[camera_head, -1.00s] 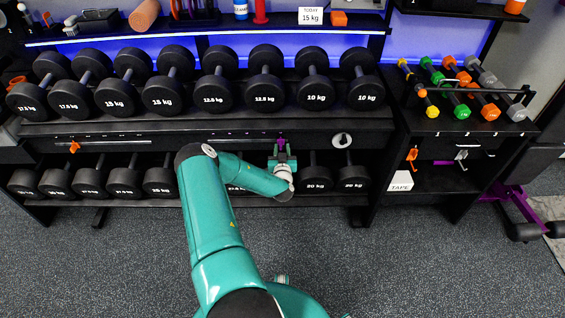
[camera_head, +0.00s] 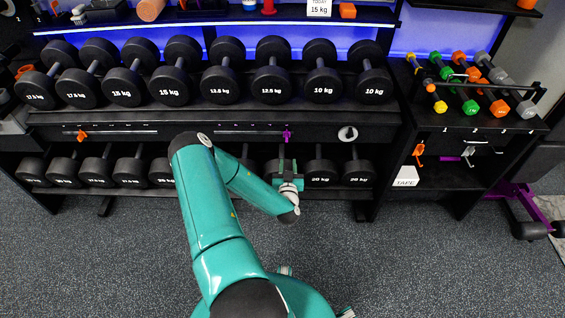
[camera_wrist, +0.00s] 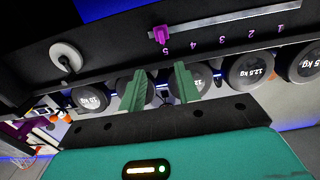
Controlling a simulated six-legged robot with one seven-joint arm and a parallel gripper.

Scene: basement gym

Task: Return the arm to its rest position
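My teal arm reaches up from the bottom of the head view and bends at the elbow toward the rack. My gripper (camera_head: 288,163) is in front of the lower dumbbell row, below the purple slider (camera_head: 287,135) and apart from it. In the wrist view, the two green fingers of my gripper (camera_wrist: 160,75) stand apart with nothing held between them. The purple slider (camera_wrist: 161,36) shows beyond the fingertips, near the mark 5 on its rail (camera_wrist: 215,27).
The dumbbell rack (camera_head: 350,117) fills the back, with dumbbells in two rows. The floor (camera_head: 420,265) in front is clear.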

